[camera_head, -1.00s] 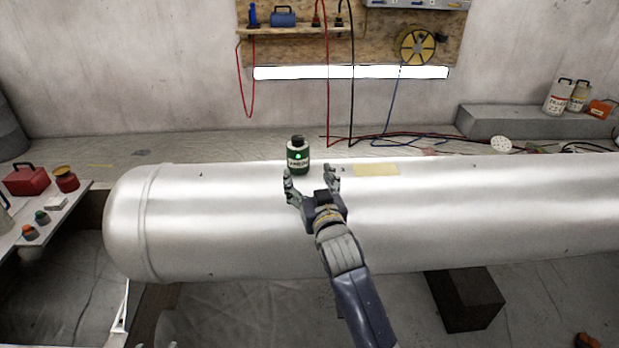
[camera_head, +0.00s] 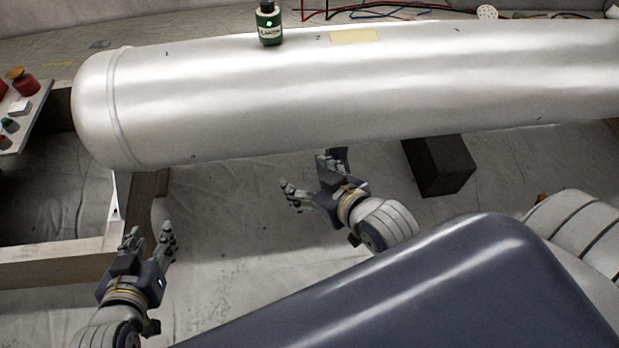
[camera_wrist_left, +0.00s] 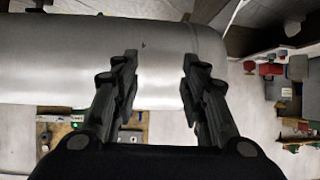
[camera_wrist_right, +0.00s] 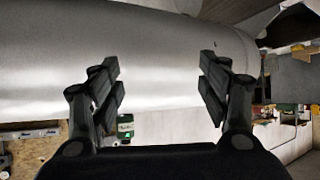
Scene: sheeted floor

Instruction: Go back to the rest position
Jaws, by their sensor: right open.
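My left gripper (camera_head: 148,242) is at the lower left of the head view, in front of the silver tank. Its fingers are apart with nothing between them, as its wrist view (camera_wrist_left: 160,80) also shows. My right gripper (camera_head: 308,178) is near the middle, on the near side of the tank and lower than its top. It is open and empty, also in the right wrist view (camera_wrist_right: 160,85).
The long silver tank (camera_head: 330,95) spans the head view. Its wooden frame (camera_head: 60,262) is at the left and a dark block (camera_head: 438,165) is under it. A shelf (camera_head: 28,118) with red containers stands at far left. The sheeted floor between my grippers is clear.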

